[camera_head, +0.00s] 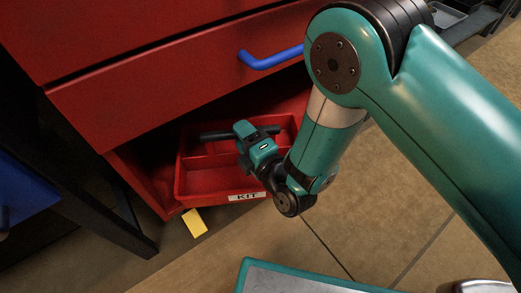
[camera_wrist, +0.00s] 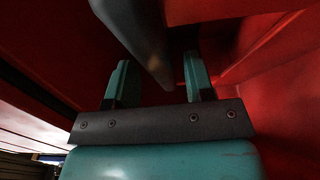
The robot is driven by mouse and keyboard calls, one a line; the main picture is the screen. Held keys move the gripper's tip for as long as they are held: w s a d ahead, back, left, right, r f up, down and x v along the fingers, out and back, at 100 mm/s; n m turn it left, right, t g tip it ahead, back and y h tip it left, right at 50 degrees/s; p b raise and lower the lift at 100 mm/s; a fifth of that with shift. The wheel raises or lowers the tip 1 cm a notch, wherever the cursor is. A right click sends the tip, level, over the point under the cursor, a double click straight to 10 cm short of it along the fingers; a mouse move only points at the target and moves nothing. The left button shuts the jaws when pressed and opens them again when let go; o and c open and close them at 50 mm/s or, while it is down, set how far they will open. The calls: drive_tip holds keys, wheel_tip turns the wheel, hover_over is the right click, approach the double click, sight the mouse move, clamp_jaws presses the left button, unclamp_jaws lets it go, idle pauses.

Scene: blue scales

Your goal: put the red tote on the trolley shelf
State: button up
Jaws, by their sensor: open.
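The red tote (camera_head: 215,180), with a white KIT label on its front, sits low in the open bottom of a red cabinet. It has divided compartments and a dark bar handle (camera_head: 214,134) across its top. My gripper (camera_head: 243,130) is at this handle, above the tote. In the wrist view my gripper (camera_wrist: 158,78) has its two teal fingers apart, and the dark handle (camera_wrist: 138,30) runs into the space between them. I cannot tell whether a finger touches it. I cannot identify the trolley shelf for sure.
A red drawer with a blue handle (camera_head: 270,58) is just above the tote. A yellow piece (camera_head: 194,223) lies by the tote's front. Dark frame legs (camera_head: 110,215) stand at left. A dark frame with a grey tray (camera_head: 445,15) is at top right. Tiled floor (camera_head: 390,220) lies open at right.

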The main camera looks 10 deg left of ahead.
drive_tip(key=v, duration=1)
drive_tip(key=shift+s+d+f, duration=0.1)
drive_tip(key=shift+d, duration=0.05)
drive_tip(key=shift+s+d, duration=0.1)
